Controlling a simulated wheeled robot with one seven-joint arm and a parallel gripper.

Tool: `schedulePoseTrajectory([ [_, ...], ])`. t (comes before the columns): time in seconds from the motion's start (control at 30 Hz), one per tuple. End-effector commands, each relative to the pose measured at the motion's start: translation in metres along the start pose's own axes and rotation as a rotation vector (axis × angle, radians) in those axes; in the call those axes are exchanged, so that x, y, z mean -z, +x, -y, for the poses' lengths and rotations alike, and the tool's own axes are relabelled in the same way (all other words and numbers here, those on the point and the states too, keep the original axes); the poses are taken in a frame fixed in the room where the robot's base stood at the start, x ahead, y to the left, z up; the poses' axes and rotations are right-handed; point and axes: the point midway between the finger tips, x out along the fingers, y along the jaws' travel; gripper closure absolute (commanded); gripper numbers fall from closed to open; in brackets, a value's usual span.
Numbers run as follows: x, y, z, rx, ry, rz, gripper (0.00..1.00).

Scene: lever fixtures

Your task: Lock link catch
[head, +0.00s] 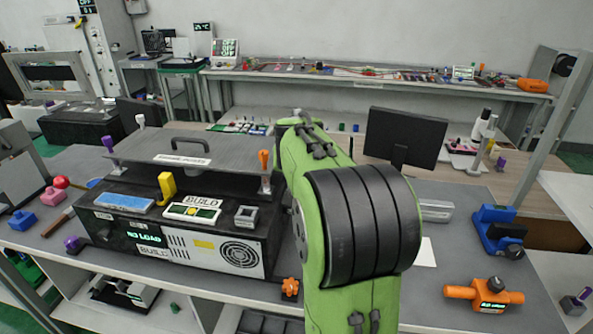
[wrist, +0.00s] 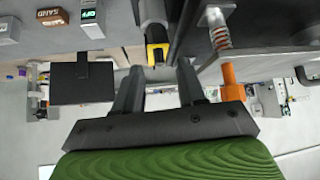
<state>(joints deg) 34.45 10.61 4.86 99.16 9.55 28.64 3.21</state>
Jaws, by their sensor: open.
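The black fixture box (head: 158,239) carries a raised grey plate (head: 215,160) with a handle. An orange peg (head: 264,160) stands at the plate's right end, and a yellow lever (head: 166,187) stands at its front edge. I cannot tell which part is the link catch. In the wrist view my gripper (wrist: 158,74) is open, its two dark fingers apart. A dark rod with a yellow tip (wrist: 157,52) shows between and beyond the fingers; contact cannot be judged. The orange peg (wrist: 231,82) and a spring (wrist: 220,36) are right of the fingers. My arm hides the gripper in the head view.
A monitor (head: 404,137) stands behind my arm. A blue clamp fixture (head: 498,231) and an orange handled device (head: 484,294) sit on the table's right side. An orange knob (head: 290,287) is at the box's right front. Coloured blocks lie at the far left.

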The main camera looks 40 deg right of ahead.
Motion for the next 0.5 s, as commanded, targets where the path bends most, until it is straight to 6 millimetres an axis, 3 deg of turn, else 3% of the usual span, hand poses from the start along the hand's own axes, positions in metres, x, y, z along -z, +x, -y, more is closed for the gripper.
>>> schedulePoseTrajectory([
  [0.03, 0.003, -0.018, 0.001, 0.001, -0.001, -0.006, 0.6],
  [0.3, 0.003, -0.093, 0.002, 0.003, -0.002, -0.003, 0.6],
  [0.5, 0.001, -0.124, 0.002, 0.002, -0.002, 0.0, 0.6],
])
